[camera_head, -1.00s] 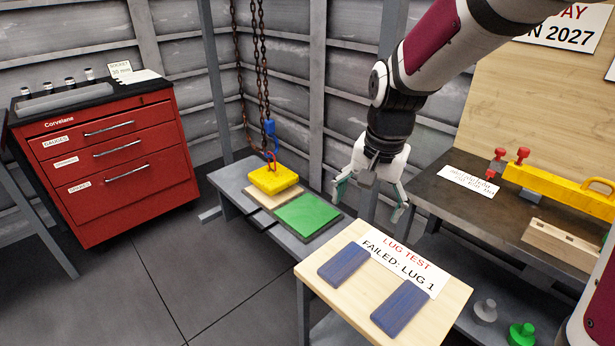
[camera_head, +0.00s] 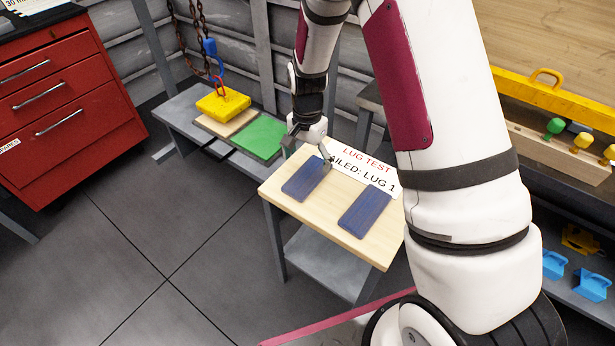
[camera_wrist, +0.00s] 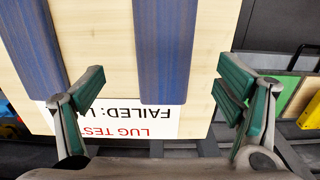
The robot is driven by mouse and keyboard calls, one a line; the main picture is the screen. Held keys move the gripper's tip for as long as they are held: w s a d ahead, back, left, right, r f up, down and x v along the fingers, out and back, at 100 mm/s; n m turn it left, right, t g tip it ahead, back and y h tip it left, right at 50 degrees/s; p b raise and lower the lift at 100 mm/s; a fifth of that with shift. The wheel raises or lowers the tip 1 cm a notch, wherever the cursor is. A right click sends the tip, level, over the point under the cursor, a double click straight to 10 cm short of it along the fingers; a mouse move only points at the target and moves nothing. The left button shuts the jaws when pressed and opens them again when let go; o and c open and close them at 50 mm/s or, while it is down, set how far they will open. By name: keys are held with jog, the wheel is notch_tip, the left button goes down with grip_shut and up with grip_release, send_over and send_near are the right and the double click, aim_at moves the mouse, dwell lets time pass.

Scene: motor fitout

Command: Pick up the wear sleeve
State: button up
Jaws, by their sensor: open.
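I cannot pick out a thing that is surely the wear sleeve. My gripper (camera_head: 309,149) is open and empty at the far left edge of the light wooden table (camera_head: 269,191). In the wrist view its green-padded fingers (camera_wrist: 162,92) are apart, with the near end of a dark blue block (camera_wrist: 163,45) between them in the picture. I cannot tell the height above it. This is the left blue block (camera_head: 304,178) in the head view. A second blue block (camera_head: 364,210) lies to its right; it shows at left in the wrist view (camera_wrist: 32,45).
A white "LUG TEST" sign (camera_head: 382,178) lies at the table's back. A yellow block (camera_head: 222,104) with a hook and chain, and a green pad (camera_head: 259,138), sit on a low grey bench. Blue parts (camera_head: 592,284) stand on a lower shelf at right. Red drawers (camera_head: 65,105) stand left.

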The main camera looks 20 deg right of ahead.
aim_at(307, 176)
jog(key=shift+w+f, duration=0.2)
jog(key=shift+f, duration=1.4)
jog(key=shift+w+f, duration=0.2)
jog(key=shift+f, duration=1.4)
jog(key=shift+d, duration=0.1)
jog(key=c, duration=1.3)
